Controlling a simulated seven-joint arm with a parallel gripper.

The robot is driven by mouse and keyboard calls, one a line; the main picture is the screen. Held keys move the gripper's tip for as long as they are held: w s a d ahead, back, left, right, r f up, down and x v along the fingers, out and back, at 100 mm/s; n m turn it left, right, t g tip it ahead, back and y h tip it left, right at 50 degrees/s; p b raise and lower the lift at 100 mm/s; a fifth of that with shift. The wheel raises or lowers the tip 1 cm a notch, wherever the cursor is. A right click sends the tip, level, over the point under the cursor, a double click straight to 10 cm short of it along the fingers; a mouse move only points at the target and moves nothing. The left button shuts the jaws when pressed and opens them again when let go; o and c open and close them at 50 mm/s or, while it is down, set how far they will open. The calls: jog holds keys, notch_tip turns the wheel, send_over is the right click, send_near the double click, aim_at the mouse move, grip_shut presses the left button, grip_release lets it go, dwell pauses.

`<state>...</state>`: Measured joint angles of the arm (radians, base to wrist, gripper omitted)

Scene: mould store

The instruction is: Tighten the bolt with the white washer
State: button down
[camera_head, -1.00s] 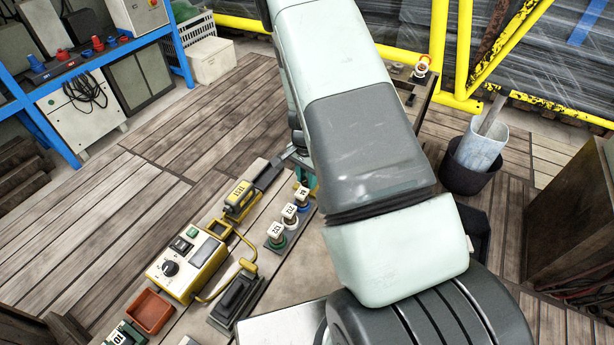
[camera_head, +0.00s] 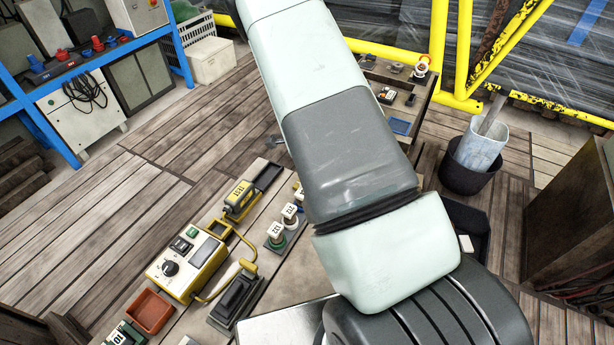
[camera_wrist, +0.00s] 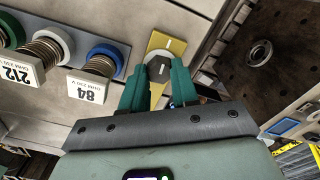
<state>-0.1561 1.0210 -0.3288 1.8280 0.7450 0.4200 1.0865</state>
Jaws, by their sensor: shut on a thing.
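My gripper (camera_wrist: 158,78) has teal fingers, shut on a dark six-sided piece (camera_wrist: 159,67) with a small white mark. A yellow plate (camera_wrist: 163,43) lies around or behind that piece; whether they are joined I cannot tell. Left of my gripper in the wrist view, a coiled part tagged 212 (camera_wrist: 18,75) has a white ring (camera_wrist: 50,40) at its base, and one tagged 84 (camera_wrist: 92,88) has a blue ring (camera_wrist: 105,50). The 212 part also shows in the head view (camera_head: 289,210). I cannot clearly make out a bolt. My arm hides my gripper in the head view.
On the bench stand a yellow control box (camera_head: 186,262), a yellow handheld device (camera_head: 240,199), an orange tray (camera_head: 149,311) and a dark holder (camera_head: 236,297). A dark metal plate with holes (camera_wrist: 243,85) is right of my gripper. A black bin (camera_head: 462,176) stands on the floor.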

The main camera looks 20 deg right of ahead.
jog(key=shift+r+m, duration=0.1)
jog(key=shift+m, duration=0.4)
jog(key=c, duration=0.8)
grip_release()
jog(key=shift+c, duration=0.2)
notch_tip(320, 180, up, 11)
